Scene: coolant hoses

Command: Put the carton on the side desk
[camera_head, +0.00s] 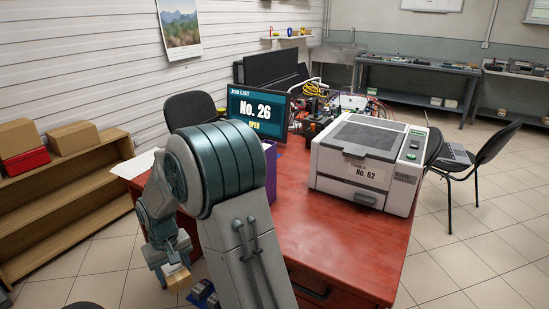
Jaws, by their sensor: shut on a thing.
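A small brown carton (178,280) hangs low at the lower left, beside the left edge of the red-topped desk (315,235). My gripper (172,268) is shut on it from above. The carton is clear of the desk top, over the tiled floor area. My arm hides part of the desk and what stands behind it. I cannot tell from this view which piece of furniture is the side desk.
On the desk stand a white machine labelled No. 62 (365,165), a No. 26 screen (257,112) and tangled cables. A wooden shelf (75,190) at left carries brown boxes (74,137) and a red box (26,161). Chairs stand behind and right. A workbench (415,67) is farther back.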

